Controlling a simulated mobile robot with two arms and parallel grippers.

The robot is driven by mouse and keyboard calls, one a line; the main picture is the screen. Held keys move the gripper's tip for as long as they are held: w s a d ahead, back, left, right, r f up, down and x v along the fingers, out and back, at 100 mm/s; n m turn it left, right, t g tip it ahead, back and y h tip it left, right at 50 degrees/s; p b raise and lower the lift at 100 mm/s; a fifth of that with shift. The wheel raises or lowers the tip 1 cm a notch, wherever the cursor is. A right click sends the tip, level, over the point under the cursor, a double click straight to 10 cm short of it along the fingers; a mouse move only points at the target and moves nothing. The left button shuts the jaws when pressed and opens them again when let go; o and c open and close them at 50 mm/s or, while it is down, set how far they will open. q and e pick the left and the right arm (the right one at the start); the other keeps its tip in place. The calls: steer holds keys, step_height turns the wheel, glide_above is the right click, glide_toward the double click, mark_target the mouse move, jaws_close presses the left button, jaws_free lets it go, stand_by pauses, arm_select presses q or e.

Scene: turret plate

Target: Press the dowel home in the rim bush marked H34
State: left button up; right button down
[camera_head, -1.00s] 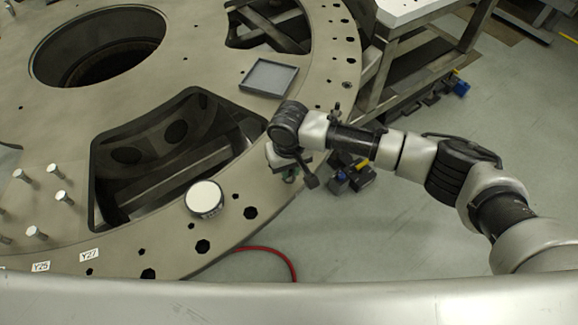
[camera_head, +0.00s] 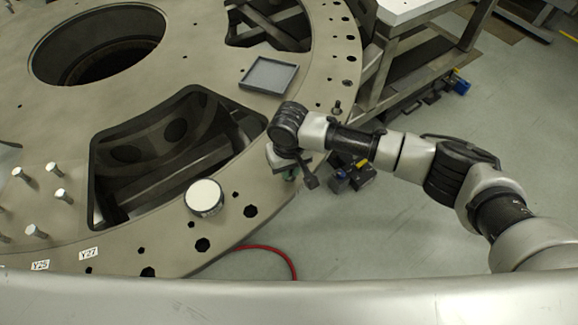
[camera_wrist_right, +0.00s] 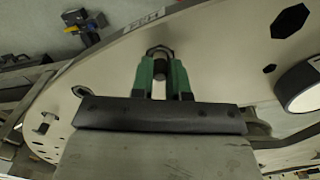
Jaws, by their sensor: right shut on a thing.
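My right gripper (camera_head: 289,172) is over the outer rim of the large turret plate (camera_head: 220,235), largely hidden under its own wrist in the head view. In the right wrist view its green fingers (camera_wrist_right: 160,75) are shut on a small dark dowel (camera_wrist_right: 158,68). The dowel is over or at a dark-edged bush (camera_wrist_right: 160,51) in the rim; I cannot tell how deep it sits. My left gripper is not in view.
A white-topped round piece (camera_head: 204,196) and a shallow grey tray (camera_head: 269,75) sit on the plate. Several pale-headed pins (camera_head: 62,196) stand at left. A dark bolt-like piece (camera_head: 337,107) stands on the far rim. A red hose (camera_head: 272,250) lies on the floor.

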steer(key=shift+f, duration=0.3)
stand_by(0.4)
steer(key=c, duration=1.2)
jaws_free()
steer(key=shift+r, duration=0.1)
step_height(320, 180, up, 7)
steer(key=p, duration=0.8)
steer(key=shift+r, duration=0.1)
